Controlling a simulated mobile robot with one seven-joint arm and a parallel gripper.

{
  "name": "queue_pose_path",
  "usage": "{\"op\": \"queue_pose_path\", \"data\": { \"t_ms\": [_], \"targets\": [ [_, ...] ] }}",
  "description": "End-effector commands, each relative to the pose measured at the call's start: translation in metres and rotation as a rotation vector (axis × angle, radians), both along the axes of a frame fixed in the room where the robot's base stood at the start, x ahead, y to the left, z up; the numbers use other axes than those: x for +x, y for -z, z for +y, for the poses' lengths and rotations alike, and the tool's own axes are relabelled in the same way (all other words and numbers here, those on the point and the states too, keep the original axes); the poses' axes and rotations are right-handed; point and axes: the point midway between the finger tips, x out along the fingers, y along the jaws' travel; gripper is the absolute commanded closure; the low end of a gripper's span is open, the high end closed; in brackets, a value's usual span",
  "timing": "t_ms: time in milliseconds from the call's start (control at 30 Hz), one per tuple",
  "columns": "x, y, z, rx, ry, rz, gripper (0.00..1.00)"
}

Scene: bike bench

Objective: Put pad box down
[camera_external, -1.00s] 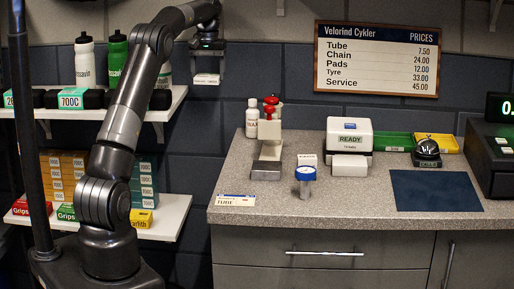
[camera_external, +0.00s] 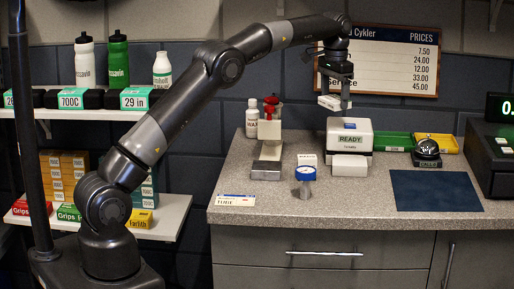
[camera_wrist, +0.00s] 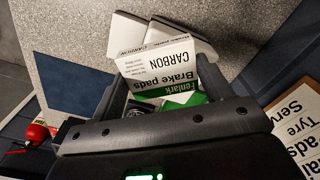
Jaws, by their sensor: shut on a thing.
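The pad box (camera_wrist: 160,65) is white with a green end and reads "Carbon Brake pads" in the wrist view. My gripper (camera_wrist: 160,95) is shut on it, one finger on each side. The box is clear of the counter (camera_external: 260,205).
A bare dark blue mat (camera_external: 435,190) lies at front right.

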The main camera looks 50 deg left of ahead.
Motion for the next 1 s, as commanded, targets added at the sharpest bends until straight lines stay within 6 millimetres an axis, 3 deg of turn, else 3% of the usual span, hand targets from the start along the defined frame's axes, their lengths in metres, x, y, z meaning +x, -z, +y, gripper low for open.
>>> {"op": "queue_pose_path", "data": {
  "t_ms": [33,300,500,600,800,900,1000],
  "targets": [
    [0.0,0.004,-0.032,0.001,0.052,0.0,0.51],
    [-0.021,0.025,-0.178,0.0,0.295,0.001,0.51],
    [-0.053,0.042,-0.277,0.0,0.464,0.001,0.51],
    [-0.07,0.048,-0.315,0.001,0.532,0.0,0.51],
    [-0.093,0.055,-0.36,0.001,0.615,-0.001,0.51],
    [-0.095,0.059,-0.367,0.001,0.63,0.0,0.51],
    [-0.086,0.068,-0.361,0.001,0.631,0.001,0.51]
  ]
}}
